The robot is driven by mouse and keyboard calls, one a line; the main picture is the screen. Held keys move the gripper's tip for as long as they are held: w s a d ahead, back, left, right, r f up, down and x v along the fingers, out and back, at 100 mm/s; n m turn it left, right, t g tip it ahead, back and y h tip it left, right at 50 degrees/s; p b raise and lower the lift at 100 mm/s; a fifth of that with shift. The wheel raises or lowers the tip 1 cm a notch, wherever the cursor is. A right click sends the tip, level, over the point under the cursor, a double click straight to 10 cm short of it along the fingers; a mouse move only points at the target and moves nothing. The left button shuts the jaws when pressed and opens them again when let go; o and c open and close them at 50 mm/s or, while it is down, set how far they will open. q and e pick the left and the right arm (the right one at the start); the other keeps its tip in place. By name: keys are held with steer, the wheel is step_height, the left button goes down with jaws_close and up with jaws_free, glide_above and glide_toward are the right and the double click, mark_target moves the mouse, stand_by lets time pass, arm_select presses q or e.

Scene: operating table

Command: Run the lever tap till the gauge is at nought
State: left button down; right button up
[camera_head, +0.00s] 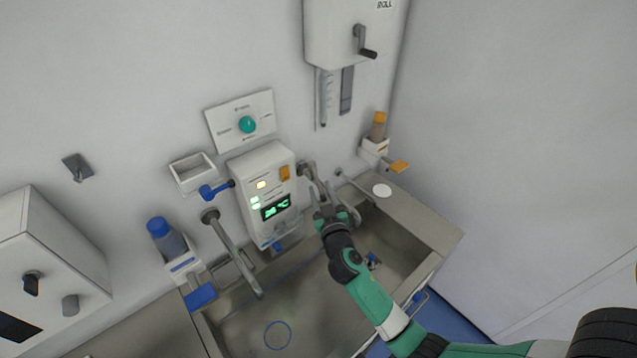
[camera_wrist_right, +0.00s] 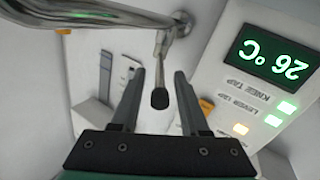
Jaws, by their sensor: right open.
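The white wall unit (camera_head: 262,172) carries a green display (camera_head: 275,207), which reads 26 °C in the right wrist view (camera_wrist_right: 270,58). Beside the labels KNEE TAP and LEVER TAP are green and amber lights. A metal tap (camera_head: 309,171) is on the wall right of the unit. In the right wrist view a thin metal lever (camera_wrist_right: 160,98) with a black tip hangs below a chrome pipe (camera_wrist_right: 90,14). My right gripper (camera_head: 335,213) is open, its fingers (camera_wrist_right: 159,78) either side of the lever, with gaps showing. My left gripper is out of view.
A steel sink (camera_head: 235,330) lies below, with a second long spout (camera_head: 233,252) at its left. Blue-capped (camera_head: 165,238) and orange-capped (camera_head: 378,128) bottles hang on the wall. A white dispenser (camera_head: 335,30) is above. A white disc (camera_head: 382,190) lies on the right ledge.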

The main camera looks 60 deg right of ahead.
mark_target(318, 182)
steer(key=x, duration=0.3)
steer(key=shift+w+d, duration=0.15)
jaws_close()
stand_by(1.3)
